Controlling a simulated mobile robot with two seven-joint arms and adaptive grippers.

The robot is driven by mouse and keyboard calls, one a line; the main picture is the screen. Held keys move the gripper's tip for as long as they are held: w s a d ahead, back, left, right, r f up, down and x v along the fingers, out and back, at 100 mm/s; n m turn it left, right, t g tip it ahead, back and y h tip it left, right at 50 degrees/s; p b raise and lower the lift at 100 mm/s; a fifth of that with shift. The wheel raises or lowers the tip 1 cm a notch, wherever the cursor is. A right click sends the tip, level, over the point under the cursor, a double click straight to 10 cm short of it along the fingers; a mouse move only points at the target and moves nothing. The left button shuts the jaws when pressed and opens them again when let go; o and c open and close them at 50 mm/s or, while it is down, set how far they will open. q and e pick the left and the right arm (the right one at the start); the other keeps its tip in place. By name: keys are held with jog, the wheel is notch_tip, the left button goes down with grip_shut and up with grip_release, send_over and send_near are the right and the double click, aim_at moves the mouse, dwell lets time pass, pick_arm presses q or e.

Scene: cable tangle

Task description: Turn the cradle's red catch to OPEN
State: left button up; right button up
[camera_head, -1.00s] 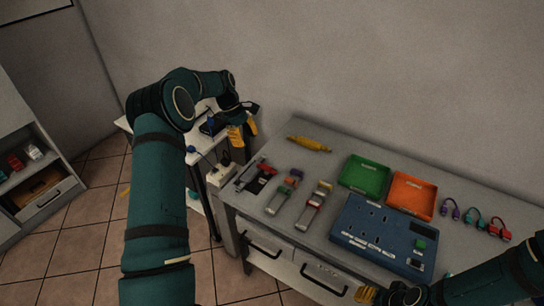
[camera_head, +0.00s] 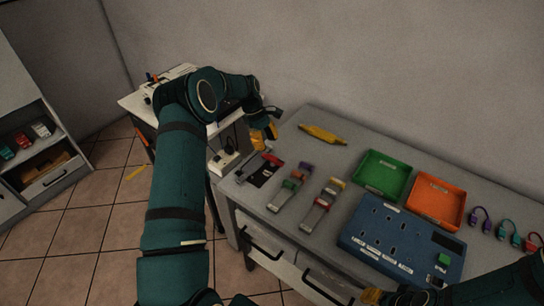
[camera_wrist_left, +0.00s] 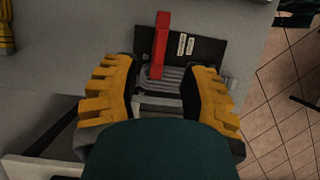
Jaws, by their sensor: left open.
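The cradle (camera_head: 262,174) is at the left end of the grey workbench, with a black plate. Its red catch (camera_head: 277,161) shows beside the plate. In the left wrist view the red catch (camera_wrist_left: 160,42) is a long upright bar on the cradle (camera_wrist_left: 207,52), next to two small white labels, too small to read. My left gripper (camera_head: 264,135) is above the cradle. In the left wrist view its yellow fingers (camera_wrist_left: 160,98) are spread, with the catch's lower end just beyond the gap between them. My right gripper (camera_head: 374,297) is at the bottom edge, mostly cut off.
Two cable holders (camera_head: 291,188) (camera_head: 322,205) lie right of the cradle. A yellow tool (camera_head: 322,134), a green tray (camera_head: 382,174), an orange tray (camera_head: 437,201) and a blue panel (camera_head: 390,240) occupy the bench. A white side table (camera_head: 135,104) stands behind my left arm.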

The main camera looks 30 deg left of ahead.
aim_at(272, 156)
pick_arm(q)
jog(key=x, duration=0.6)
grip_shut()
